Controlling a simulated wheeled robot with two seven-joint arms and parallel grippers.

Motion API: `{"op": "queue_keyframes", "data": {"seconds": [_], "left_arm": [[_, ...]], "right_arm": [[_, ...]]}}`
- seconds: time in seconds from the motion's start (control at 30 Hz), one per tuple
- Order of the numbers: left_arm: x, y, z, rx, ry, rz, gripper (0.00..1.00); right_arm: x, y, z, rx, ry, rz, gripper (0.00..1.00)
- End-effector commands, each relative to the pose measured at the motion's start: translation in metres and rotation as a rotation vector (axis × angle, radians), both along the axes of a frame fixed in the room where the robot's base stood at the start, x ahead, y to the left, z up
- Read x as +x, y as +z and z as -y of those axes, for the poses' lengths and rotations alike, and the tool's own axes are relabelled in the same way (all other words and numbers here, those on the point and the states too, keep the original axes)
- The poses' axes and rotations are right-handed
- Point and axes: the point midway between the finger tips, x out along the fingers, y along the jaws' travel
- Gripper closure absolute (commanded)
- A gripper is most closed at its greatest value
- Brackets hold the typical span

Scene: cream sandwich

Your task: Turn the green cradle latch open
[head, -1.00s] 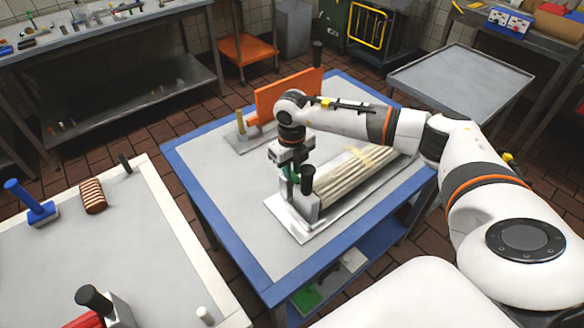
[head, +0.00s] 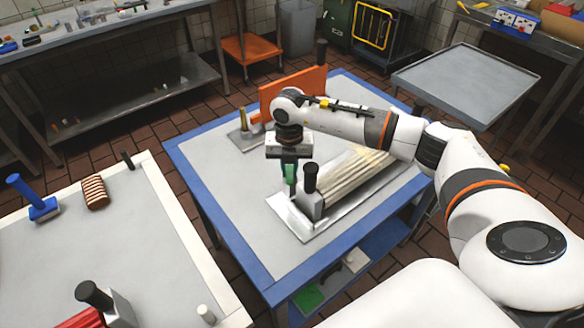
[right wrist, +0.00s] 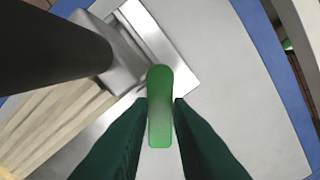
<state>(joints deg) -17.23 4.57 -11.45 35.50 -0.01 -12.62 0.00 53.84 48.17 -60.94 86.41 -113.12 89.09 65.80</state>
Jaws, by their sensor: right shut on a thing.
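The green latch (right wrist: 160,85) is a rounded bar at the corner of the metal cradle (right wrist: 170,50) in the right wrist view. My right gripper (right wrist: 161,104) is shut on it, one dark green finger on each side. In the head view my right gripper (head: 290,190) points down at the near left end of the cradle (head: 309,234), beside a black-topped post (head: 311,178). The fingers mostly hide the latch there. Long pale strips (head: 345,178) lie in the cradle. My left gripper is not in view.
The cradle rests on a blue-edged table (head: 225,205). An orange panel (head: 292,88) stands behind my right wrist. A second table at left holds a blue-handled tool (head: 35,200) and a striped brown block (head: 94,192).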

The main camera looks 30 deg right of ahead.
Motion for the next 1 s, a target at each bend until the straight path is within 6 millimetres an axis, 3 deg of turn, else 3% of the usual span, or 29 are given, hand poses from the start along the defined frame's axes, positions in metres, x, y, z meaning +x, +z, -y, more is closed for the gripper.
{"op": "queue_keyframes", "data": {"seconds": [0.6,1.0], "left_arm": [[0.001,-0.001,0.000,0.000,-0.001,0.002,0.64],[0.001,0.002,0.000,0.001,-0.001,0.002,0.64]], "right_arm": [[0.012,0.001,-0.008,0.000,-0.580,0.004,1.00],[0.017,0.001,-0.009,-0.001,-0.843,0.005,1.00]]}}
